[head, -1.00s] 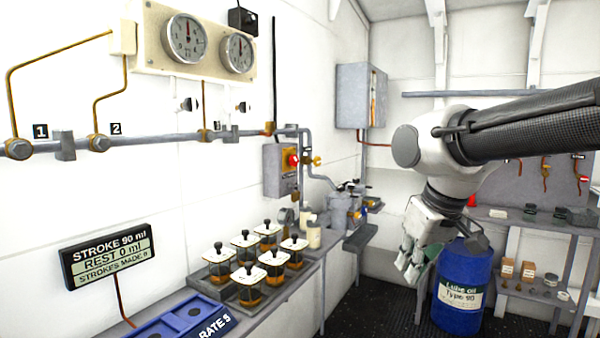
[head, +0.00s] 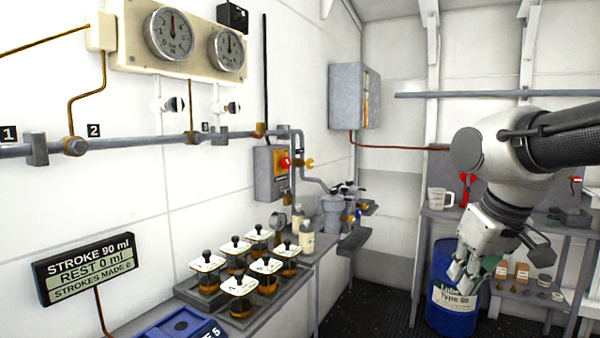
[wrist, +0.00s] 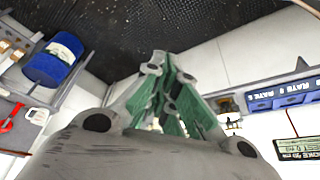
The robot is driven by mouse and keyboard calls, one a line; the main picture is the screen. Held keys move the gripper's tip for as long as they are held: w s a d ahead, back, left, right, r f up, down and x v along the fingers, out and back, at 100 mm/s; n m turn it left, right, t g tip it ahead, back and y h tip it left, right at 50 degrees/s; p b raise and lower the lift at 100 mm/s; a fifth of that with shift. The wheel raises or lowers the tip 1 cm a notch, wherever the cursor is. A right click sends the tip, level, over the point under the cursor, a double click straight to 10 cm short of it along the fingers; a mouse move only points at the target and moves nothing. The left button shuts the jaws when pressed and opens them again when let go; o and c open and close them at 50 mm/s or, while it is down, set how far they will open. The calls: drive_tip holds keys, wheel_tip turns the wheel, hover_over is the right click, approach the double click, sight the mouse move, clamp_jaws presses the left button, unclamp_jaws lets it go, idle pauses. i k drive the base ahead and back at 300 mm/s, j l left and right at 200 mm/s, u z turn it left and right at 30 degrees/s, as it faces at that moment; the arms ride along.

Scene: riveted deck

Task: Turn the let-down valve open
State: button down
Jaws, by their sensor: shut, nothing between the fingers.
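A small valve with a yellow-orange handle (head: 308,163) sits on the grey pipework beside the red switch, in the head view. Two black-and-white knobs, a left one (head: 174,104) and a right one (head: 231,107), are under the gauges. I cannot tell from any label which is the let-down valve. My gripper (head: 461,283) hangs at the right in front of the blue drum, well apart from the pipework. Its green-padded fingers are together and empty in the wrist view (wrist: 166,78).
Two dials (head: 170,34) sit on a cream panel. Several capped jars (head: 240,285) stand on the bench left of centre. The blue oil drum (head: 440,300) and a shelf with small boxes are behind my gripper. Dark floor (head: 370,312) is open between bench and drum.

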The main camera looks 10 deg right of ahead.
sight(309, 164)
drive_tip(key=i+l, duration=0.25)
drive_tip(key=i, duration=0.2)
drive_tip(key=i+l+u, duration=0.1)
drive_tip(key=i+l, duration=0.15)
drive_tip(key=i, duration=0.2)
drive_tip(key=i+l, duration=0.3)
drive_tip(key=i, duration=0.15)
drive_tip(key=u, duration=0.05)
